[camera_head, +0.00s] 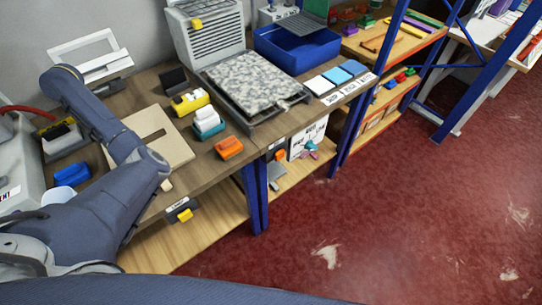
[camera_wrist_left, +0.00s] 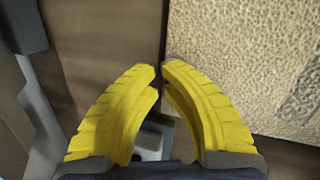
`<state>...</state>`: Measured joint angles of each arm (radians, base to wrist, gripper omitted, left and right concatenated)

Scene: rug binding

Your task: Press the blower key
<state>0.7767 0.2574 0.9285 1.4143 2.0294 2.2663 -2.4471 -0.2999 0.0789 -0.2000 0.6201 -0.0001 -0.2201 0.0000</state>
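A grey louvred unit (camera_head: 210,42) stands at the back of the bench, with a small yellow key (camera_head: 196,23) on its front. Another yellow key (camera_head: 185,215) sits on a small dark labelled box at the bench's front edge. The labels are too small to read, so I cannot tell for sure which is the blower key. My left arm reaches over the left part of the bench; its fingers are not clear in the head view. In the left wrist view, my left gripper (camera_wrist_left: 161,68) has yellow fingers with tips together, nothing visible between them. My right gripper is out of view.
A tray with a grey mottled rug piece (camera_head: 255,80) lies mid-bench. A beige board (camera_head: 160,135), a white-teal block (camera_head: 208,122), an orange block (camera_head: 228,147) and a blue bin (camera_head: 297,47) are nearby. A beige textured surface (camera_wrist_left: 245,60) lies beside the left fingers. The red floor is open.

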